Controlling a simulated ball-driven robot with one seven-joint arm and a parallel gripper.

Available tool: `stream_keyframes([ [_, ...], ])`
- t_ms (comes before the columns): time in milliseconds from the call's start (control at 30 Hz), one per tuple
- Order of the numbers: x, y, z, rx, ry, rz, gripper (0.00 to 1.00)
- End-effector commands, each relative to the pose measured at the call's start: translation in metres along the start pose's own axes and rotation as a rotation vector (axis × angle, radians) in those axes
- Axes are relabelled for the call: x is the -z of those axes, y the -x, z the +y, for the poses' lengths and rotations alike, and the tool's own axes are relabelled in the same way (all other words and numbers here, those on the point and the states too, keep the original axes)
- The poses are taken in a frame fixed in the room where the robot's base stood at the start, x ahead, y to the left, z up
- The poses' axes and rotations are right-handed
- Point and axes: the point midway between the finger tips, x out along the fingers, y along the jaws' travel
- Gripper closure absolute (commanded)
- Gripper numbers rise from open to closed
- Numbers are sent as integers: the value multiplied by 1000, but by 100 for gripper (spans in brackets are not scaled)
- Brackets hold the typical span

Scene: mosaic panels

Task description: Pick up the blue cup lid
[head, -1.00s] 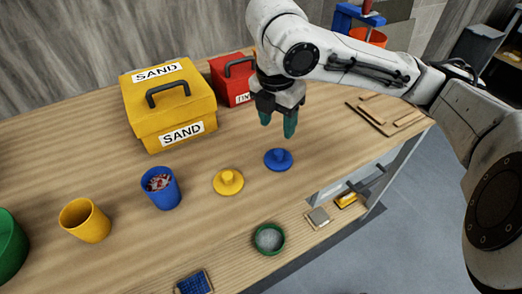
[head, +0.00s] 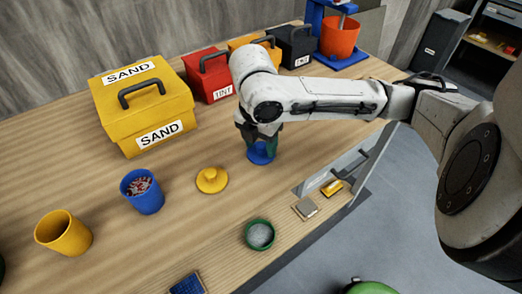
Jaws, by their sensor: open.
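The blue cup lid (head: 262,154) lies on the wooden table in the head view, a round disc with a knob. I cannot tell whether the fingers touch the lid.
A yellow lid (head: 211,180) lies just left of the blue one. A blue cup (head: 143,196) with bits inside and a yellow cup (head: 66,234) stand further left. The yellow sand box (head: 146,108) and red box (head: 212,79) stand behind.

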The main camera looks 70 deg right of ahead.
Motion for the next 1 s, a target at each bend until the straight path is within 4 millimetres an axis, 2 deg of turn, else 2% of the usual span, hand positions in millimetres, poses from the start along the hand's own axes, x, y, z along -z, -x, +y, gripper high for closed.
stream_keyframes([
  [233, 0, -2, 0, 0, 0, 0, 47],
  [800, 0, -1, 0, 0, 0, 0, 100],
  [1000, 0, -1, 0, 0, 0, 0, 100],
])
